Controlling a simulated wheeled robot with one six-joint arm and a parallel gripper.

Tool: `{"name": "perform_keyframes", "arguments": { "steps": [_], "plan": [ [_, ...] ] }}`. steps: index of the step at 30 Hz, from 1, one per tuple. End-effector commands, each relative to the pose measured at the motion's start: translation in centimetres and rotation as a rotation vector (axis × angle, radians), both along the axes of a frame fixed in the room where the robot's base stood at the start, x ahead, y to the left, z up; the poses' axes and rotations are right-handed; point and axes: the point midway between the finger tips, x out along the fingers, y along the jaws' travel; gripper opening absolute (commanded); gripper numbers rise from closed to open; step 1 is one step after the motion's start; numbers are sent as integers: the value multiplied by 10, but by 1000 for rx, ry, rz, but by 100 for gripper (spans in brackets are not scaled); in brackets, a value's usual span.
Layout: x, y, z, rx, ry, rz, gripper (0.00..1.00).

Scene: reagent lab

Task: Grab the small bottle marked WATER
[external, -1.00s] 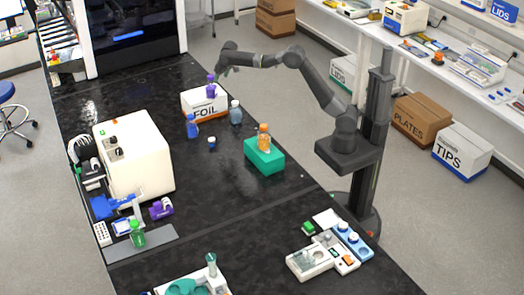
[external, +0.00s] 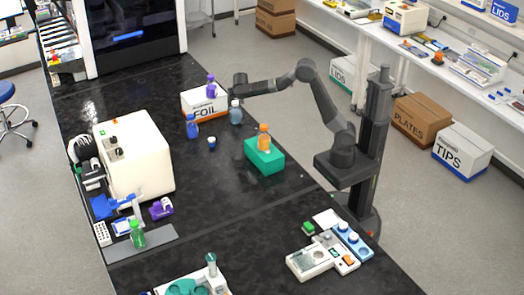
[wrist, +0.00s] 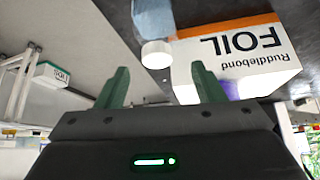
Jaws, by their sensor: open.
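No WATER marking is legible on any bottle. A pale grey-blue bottle (external: 236,113) stands on the black bench beside the FOIL box. In the wrist view, which is upside down, a pale blue bottle with a white cap (wrist: 153,20) shows at the top, partly cut off, beyond my fingertips. My gripper (external: 238,93) is close to the grey-blue bottle, near its top; whether they touch is unclear. In the wrist view, my gripper (wrist: 162,82) has its two green fingers apart with nothing held between them. A darker blue bottle (external: 192,127) stands to the left.
The FOIL box (external: 203,107) is right beside the grey-blue bottle, with a purple bottle (external: 211,88) on top. A small blue item with a white top (external: 211,143) stands in front. An orange bottle (external: 263,138) stands on a green block (external: 264,158). Bare bench lies between them.

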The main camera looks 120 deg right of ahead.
Motion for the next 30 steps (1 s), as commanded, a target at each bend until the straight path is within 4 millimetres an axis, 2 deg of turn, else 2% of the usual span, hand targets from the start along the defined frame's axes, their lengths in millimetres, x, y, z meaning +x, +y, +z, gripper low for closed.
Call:
{"name": "perform_keyframes", "arguments": {
  "steps": [3,8,18,26,30],
  "plan": [
    [-2,-8,-12,0,2,-1,62],
    [-4,-13,-19,0,2,0,62],
    [-13,-39,-54,1,2,0,62],
    [-13,-41,-56,0,1,1,62],
    [-13,-41,-56,0,1,1,37]
  ]
}}
